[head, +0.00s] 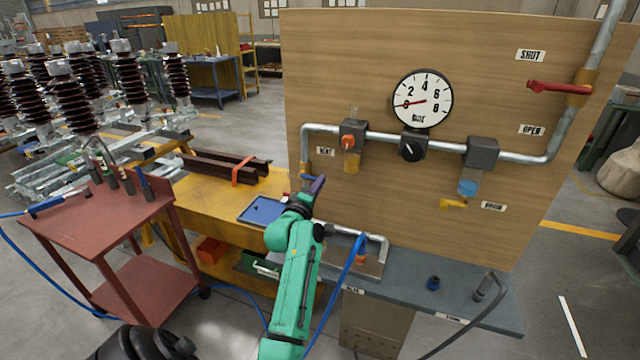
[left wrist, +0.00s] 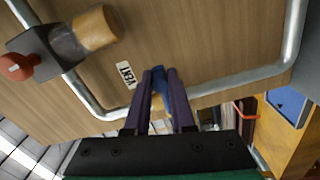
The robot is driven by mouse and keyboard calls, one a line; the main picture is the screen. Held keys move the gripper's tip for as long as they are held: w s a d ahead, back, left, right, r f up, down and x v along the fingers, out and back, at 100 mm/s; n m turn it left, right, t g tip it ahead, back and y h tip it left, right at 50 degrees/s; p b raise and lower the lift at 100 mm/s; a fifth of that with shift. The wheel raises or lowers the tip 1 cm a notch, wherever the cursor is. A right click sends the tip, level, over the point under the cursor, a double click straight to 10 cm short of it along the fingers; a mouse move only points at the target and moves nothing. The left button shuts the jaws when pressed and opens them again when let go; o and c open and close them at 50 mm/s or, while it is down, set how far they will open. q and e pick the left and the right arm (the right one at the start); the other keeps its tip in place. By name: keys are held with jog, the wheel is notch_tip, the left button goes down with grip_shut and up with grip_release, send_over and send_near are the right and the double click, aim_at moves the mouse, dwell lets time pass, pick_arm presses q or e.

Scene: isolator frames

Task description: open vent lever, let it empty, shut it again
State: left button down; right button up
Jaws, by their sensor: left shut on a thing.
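The blue vent lever (head: 308,177) sits on the pipe at the left edge of the wooden panel, below the VENT label (head: 325,151). My left gripper (head: 317,184) is shut on it. In the left wrist view the blue lever (left wrist: 159,78) shows between the two purple fingers, partly hidden by them; the VENT label (left wrist: 126,75) is beside it. The lever's exact angle is hard to tell. The round pressure gauge (head: 422,99) has its red needle pointing left, close to 0. My right gripper is not in view.
A red lever (head: 558,88) points left between the SHUT and OPEN labels. A yellow drain lever (head: 453,204) is at the lower right. A black knob (head: 412,148) is under the gauge. A blue hose (head: 345,268) runs close to my left arm. A red cart (head: 100,215) stands left.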

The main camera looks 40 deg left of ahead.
pick_arm(q)
jog(key=shift+r+n, duration=0.4)
jog(key=shift+r, duration=0.05)
jog(key=c, duration=0.8)
grip_release()
jog(key=shift+o, duration=0.2)
jog(key=shift+f, duration=0.1)
jog(key=shift+p, duration=0.3)
jog(key=shift+s+d, duration=0.1)
jog(key=shift+s, duration=0.2)
jog(key=p+v, duration=0.3)
jog(key=v, duration=1.1)
jog(key=shift+p, duration=0.3)
